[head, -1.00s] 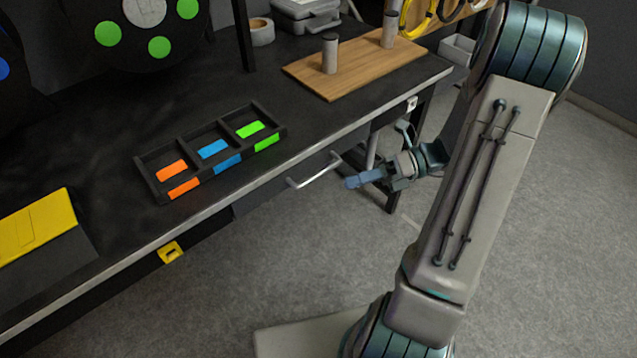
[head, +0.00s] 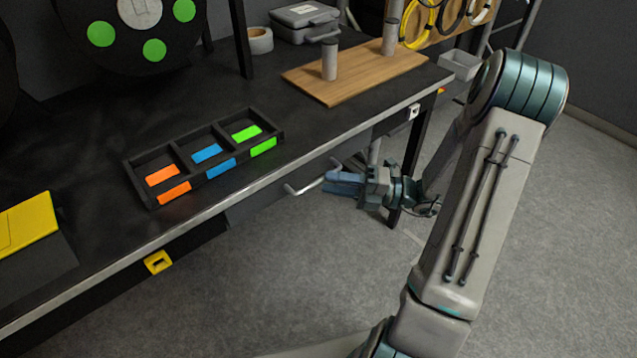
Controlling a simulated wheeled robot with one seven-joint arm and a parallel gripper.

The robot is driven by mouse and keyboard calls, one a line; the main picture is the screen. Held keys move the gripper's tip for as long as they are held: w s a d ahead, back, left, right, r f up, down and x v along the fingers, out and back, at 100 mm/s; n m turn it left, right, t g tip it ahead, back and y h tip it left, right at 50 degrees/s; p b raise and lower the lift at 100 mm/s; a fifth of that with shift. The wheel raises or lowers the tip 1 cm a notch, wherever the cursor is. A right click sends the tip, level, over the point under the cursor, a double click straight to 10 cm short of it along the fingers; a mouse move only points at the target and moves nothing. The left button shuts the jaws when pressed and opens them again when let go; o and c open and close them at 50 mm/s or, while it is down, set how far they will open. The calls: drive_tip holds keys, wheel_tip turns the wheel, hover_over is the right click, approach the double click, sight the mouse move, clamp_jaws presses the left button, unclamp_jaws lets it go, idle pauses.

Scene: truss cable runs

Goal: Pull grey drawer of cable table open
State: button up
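The cable table (head: 60,170) has a black top with a pale front edge. Its grey drawer (head: 250,202) sits under that edge, with the front partly hidden, and looks shut. The drawer's pale bar handle (head: 305,186) sticks out below the edge. My gripper (head: 336,183) is at the right end of the handle, with its blue fingers pointing left. The fingers look spread apart, with nothing seen between them. They overlap the handle's right end in the picture, and I cannot tell whether they touch it.
A black tray (head: 128,166) with orange, blue and green labels stands near the table's front edge. A wooden board (head: 350,78) with two posts lies behind. A table leg (head: 412,160) stands behind my gripper. Floor in front is clear.

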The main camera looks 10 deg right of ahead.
sight(318, 181)
drive_tip(key=shift+x, duration=2)
clamp_jaws()
